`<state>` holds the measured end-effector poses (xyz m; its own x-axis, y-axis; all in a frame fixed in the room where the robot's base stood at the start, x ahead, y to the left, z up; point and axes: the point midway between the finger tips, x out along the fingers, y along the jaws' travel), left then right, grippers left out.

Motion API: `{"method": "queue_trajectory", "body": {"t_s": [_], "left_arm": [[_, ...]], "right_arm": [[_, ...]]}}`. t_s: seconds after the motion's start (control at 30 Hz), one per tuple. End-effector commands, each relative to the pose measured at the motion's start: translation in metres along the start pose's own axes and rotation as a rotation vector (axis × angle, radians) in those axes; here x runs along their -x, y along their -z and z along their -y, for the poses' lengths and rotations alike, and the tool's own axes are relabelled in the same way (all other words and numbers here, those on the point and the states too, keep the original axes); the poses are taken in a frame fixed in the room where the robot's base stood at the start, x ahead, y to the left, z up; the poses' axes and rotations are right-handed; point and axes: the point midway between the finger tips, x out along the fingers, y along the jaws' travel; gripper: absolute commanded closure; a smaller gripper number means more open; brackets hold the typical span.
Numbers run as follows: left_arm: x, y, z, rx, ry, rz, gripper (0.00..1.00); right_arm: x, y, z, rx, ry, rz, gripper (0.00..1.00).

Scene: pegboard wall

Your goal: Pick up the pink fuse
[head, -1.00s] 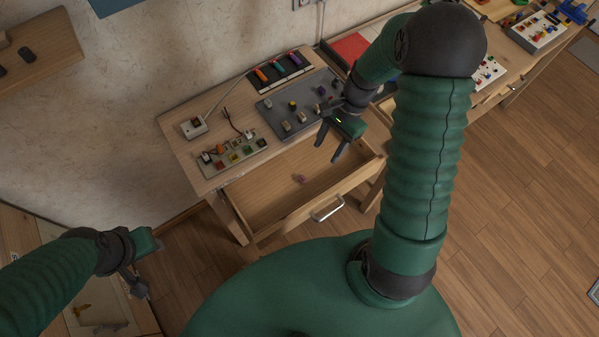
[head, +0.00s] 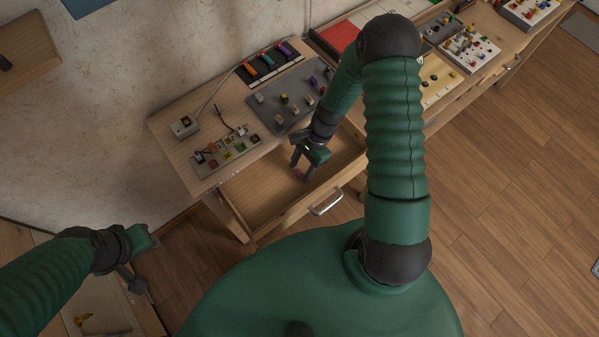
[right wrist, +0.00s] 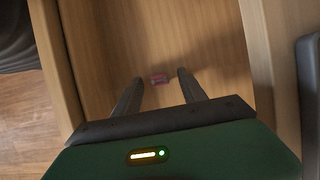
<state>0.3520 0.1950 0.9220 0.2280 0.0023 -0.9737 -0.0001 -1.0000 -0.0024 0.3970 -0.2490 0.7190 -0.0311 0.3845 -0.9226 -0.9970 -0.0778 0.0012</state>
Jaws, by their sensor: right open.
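The pink fuse (right wrist: 158,79) lies on the floor of the open drawer (head: 262,200). In the right wrist view it sits between and just beyond the two fingertips of my right gripper (right wrist: 160,76), which is open and empty. In the head view my right gripper (head: 302,170) is over the drawer, and the fuse is hidden or too small to make out there. My left gripper (head: 145,268) is at the lower left, far from the drawer; I cannot tell how its fingers stand.
The drawer front with its metal handle (head: 327,203) and the side walls surround the fuse closely. On the tabletop above are a fuse panel (head: 226,152), a grey board with knobs (head: 290,98) and a black tray of coloured pieces (head: 268,64).

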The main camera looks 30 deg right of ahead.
Motion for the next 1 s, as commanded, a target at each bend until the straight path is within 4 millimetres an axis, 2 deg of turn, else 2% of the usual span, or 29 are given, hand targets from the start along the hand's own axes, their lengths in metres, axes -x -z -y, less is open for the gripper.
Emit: {"method": "queue_trajectory", "body": {"t_s": [0.17, 0.2, 0.57, 0.87, 1.0], "left_arm": [[0.0, 0.0, 0.0, 0.0, 0.0, 0.0, 0.64], [0.0, 0.0, 0.0, 0.0, 0.0, 0.0, 0.64], [0.0, 0.0, 0.0, 0.0, 0.0, 0.0, 0.64], [0.0, 0.0, 0.0, 0.0, 0.0, 0.0, 0.64], [0.003, 0.001, 0.0, 0.0, 0.0, 0.0, 0.64]], "right_arm": [[0.0, 0.0, 0.001, 0.001, 0.001, -0.001, 0.51], [0.0, 0.0, 0.001, 0.001, 0.001, -0.001, 0.54], [0.0, 0.0, 0.0, 0.001, 0.001, -0.001, 1.0], [0.001, 0.0, 0.0, 0.001, 0.001, -0.001, 1.0], [0.015, -0.005, 0.001, 0.002, 0.003, -0.003, 1.0]]}}
